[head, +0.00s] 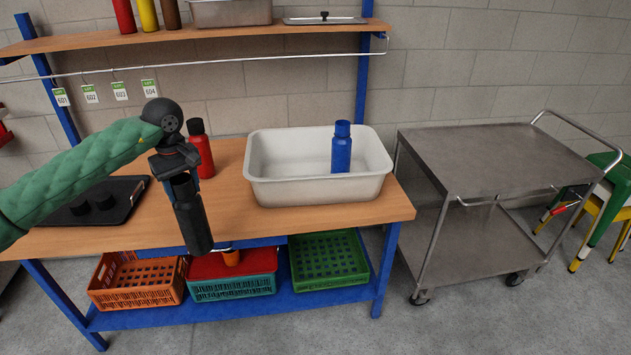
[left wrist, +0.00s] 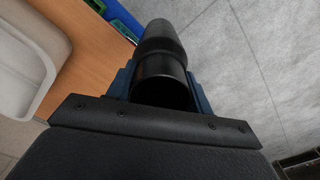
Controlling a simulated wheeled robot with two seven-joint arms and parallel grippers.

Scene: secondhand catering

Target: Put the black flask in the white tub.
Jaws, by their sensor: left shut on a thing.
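The black flask (head: 193,217) hangs tilted from my left gripper (head: 184,180), in front of the table's front edge. My left gripper is shut on the flask near its top. In the left wrist view the flask (left wrist: 163,60) lies between the two blue fingers of the left gripper (left wrist: 160,88). The white tub (head: 262,190) stands on the table to the right of the flask. A blue flask (head: 341,150) stands upright inside the tub. The tub's rim also shows in the left wrist view (left wrist: 45,65). My right gripper is not in view.
A red flask (head: 203,156) stands behind my left gripper, left of the tub. A dark tray (head: 130,190) with black items lies at the table's left. Several crates (head: 330,262) sit on the lower shelf. A steel trolley (head: 490,155) stands to the right.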

